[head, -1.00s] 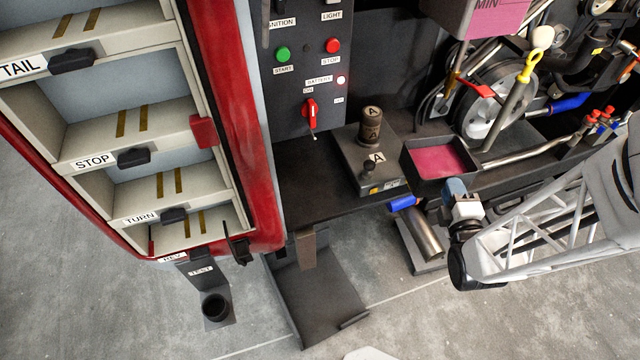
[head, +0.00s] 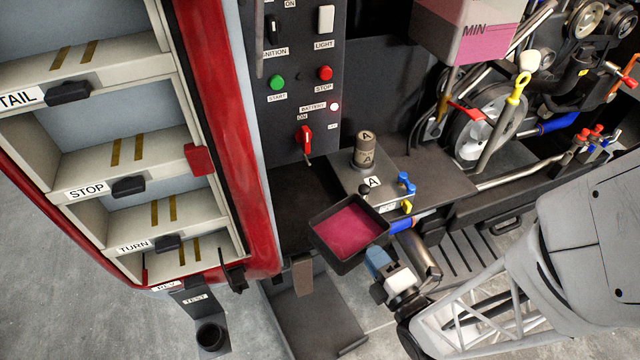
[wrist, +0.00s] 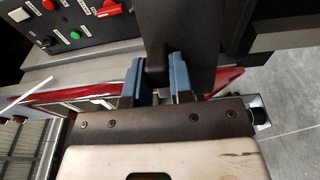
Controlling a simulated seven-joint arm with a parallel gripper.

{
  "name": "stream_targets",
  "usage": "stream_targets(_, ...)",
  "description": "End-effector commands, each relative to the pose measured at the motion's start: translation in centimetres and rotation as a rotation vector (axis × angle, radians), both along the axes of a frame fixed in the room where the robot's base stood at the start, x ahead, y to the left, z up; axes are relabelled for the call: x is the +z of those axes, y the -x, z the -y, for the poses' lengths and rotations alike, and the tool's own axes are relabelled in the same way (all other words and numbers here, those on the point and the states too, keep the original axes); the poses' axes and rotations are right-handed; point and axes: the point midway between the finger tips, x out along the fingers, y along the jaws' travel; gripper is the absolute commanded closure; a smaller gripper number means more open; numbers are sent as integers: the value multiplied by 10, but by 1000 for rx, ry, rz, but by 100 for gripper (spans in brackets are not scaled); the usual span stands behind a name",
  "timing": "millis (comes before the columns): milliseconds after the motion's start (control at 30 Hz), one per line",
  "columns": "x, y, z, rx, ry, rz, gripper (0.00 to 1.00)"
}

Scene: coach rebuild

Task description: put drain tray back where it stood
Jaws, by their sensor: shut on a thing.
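The drain tray (head: 318,232) is a black square tray with pink-red liquid in it. In the head view it hangs tilted in the picture, in front of the block marked A, above the dark bench's front edge. My gripper (head: 377,262) is at its lower right side, shut on it. In the wrist view the blue fingertips (wrist: 158,82) close on a dark part of the tray (wrist: 197,35). The tray hides part of the bench and block behind it.
The block with the A knob (head: 365,150) and blue and yellow valves (head: 406,187) stand close behind the tray. A dark floor plate (head: 320,310) lies below. The red-edged lamp cabinet (head: 225,130) rises at left. Engine pulleys and pipes (head: 490,130) fill the right.

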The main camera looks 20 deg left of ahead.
Motion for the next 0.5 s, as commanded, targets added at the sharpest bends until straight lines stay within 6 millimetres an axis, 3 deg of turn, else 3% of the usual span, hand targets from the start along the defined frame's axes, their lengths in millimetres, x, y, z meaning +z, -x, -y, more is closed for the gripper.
stream_targets(200,-4,24,-13,70,-2,3,100)
stream_targets(500,-6,36,-18,103,-2,2,100)
